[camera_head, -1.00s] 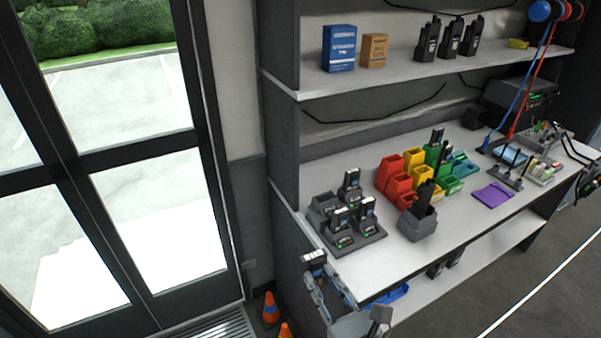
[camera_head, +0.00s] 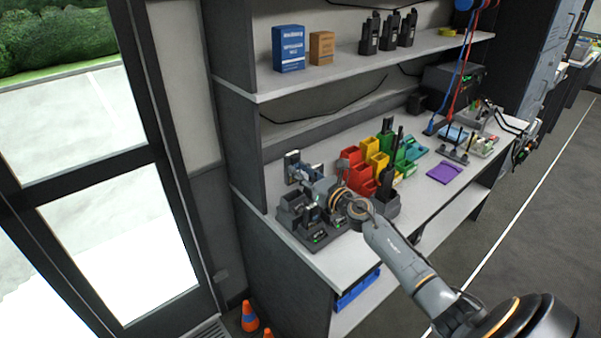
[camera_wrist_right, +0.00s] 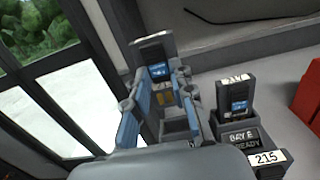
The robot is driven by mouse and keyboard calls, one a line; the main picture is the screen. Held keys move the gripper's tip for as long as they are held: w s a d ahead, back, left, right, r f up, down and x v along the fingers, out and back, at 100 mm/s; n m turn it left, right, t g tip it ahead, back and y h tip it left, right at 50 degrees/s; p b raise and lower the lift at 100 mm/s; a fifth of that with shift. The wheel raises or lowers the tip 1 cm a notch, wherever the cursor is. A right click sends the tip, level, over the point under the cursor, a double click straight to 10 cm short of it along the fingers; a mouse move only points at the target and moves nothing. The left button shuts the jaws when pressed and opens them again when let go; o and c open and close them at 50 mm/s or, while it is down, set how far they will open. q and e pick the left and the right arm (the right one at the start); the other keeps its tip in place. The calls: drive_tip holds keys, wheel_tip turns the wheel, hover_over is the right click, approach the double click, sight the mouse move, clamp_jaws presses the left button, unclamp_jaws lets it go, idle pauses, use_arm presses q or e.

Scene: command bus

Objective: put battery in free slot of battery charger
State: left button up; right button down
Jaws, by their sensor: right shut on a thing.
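The battery (camera_head: 292,160), black and grey with a blue label, is held up at the back left of the charger; it also shows in the right wrist view (camera_wrist_right: 152,60). My right gripper (camera_head: 304,173) is shut on it; its blue fingers (camera_wrist_right: 158,88) flank it in the wrist view. The grey battery charger (camera_head: 288,231) stands at the table's left end. An empty-looking slot (camera_head: 293,201) lies at its left, below the battery. Other batteries (camera_head: 309,215) stand in the charger; one (camera_wrist_right: 236,98) is behind a "BAY E READY" label. My arm hides part of the charger.
Red, yellow and green bins (camera_head: 361,172) and a grey holder with a radio (camera_head: 386,205) stand right of the charger. A purple cloth (camera_head: 445,172) lies farther right. A shelf (camera_head: 350,62) with boxes and radios hangs above. Orange cones (camera_head: 249,318) stand on the floor.

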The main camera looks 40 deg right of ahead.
drive_tip(key=shift+f+b, duration=1.9)
drive_tip(key=shift+f, duration=0.2)
drive_tip(key=shift+f+b, duration=1.9)
drive_tip(key=shift+f, duration=0.05)
drive_tip(key=shift+f, duration=0.15)
drive_tip(key=c, duration=1.1)
unclamp_jaws()
drive_tip(key=shift+s, duration=0.1)
drive_tip(key=shift+o, duration=0.2)
drive_tip(key=s+d, duration=0.1)
drive_tip(key=s, duration=1.1)
drive_tip(key=shift+f, duration=0.15)
